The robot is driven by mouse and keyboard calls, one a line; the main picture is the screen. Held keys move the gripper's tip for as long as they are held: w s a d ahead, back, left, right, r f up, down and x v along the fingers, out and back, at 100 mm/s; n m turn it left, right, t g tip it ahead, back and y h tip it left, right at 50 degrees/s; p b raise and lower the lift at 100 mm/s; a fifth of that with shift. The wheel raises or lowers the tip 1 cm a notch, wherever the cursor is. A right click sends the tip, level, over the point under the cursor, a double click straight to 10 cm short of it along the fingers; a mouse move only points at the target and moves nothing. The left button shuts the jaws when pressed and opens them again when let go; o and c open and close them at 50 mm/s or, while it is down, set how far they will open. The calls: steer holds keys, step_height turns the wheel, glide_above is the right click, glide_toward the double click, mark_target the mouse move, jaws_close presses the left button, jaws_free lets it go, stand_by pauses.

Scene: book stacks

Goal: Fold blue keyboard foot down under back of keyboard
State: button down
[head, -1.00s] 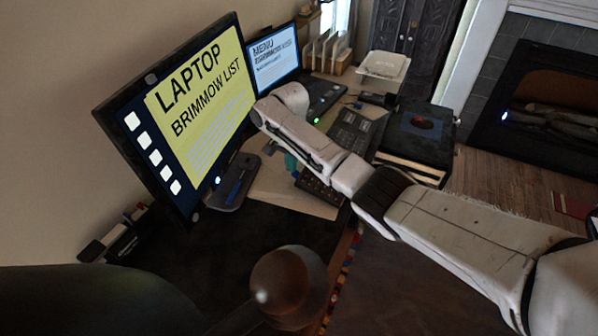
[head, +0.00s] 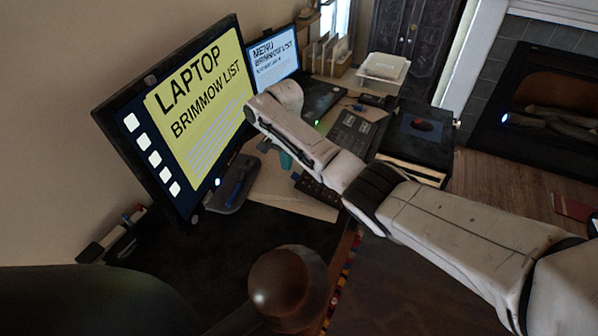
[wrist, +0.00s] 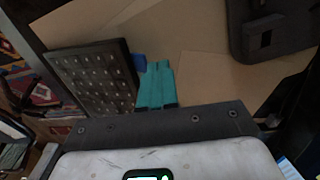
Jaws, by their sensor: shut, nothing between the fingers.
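The black keyboard (wrist: 95,78) lies on brown sheets at the left of the wrist view. In the head view, part of it (head: 322,190) shows below my forearm. A small blue piece, which looks like the keyboard foot (wrist: 139,62), is at the keyboard's right edge. Whether it is folded or raised is hard to tell. My gripper (wrist: 158,65) has teal fingers, shut together and empty. Its tips are just right of the blue piece, with any contact unclear. In the head view, the teal fingers (head: 286,160) show small below my wrist.
A large monitor (head: 190,115) stands left of my arm on a dark stand (head: 236,185). A laptop (head: 275,65) is behind. A black box (head: 425,150) and a white tray (head: 383,68) are to the right. The dark desk front (head: 265,240) has free room.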

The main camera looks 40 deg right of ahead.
step_height(320, 180, up, 9)
steer(key=p, duration=0.8)
stand_by(0.6)
